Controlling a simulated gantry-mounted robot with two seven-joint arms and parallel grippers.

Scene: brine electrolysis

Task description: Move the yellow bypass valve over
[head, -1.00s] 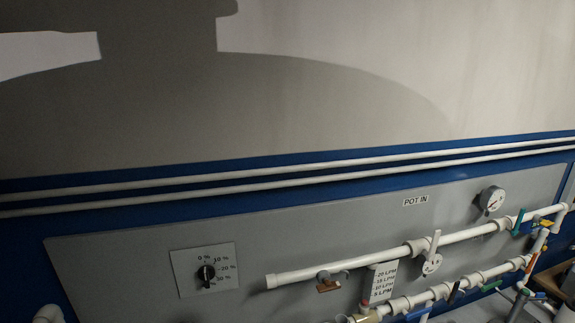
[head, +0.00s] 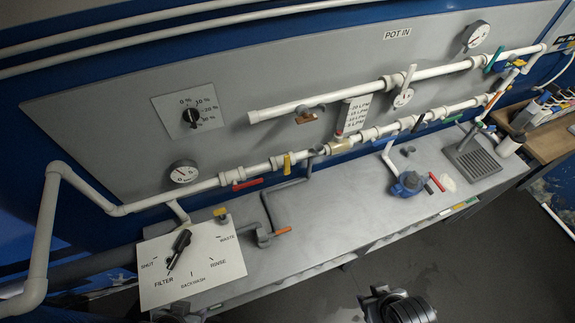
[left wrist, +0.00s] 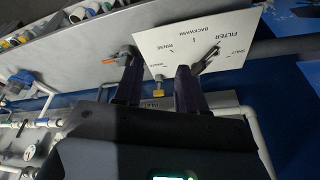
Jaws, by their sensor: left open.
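Two small yellow handles show in the head view. The other (head: 220,213) sits at the top edge of the white filter panel. No label shows which is the bypass valve. In the left wrist view the panel-edge yellow handle (left wrist: 158,88) appears between my left gripper's fingers. My left gripper (left wrist: 157,72) is open with its dark fingers spread. I cannot tell its distance from the handle. My right gripper's fingers are not in view.
The white panel (head: 158,262) carries a black selector lever (head: 179,248). An orange handle (head: 283,230) is on the grey pipe to its right. A blue pump-like unit (head: 408,184) stands on the grey bench (head: 340,205). Two long white pipes run along the wall.

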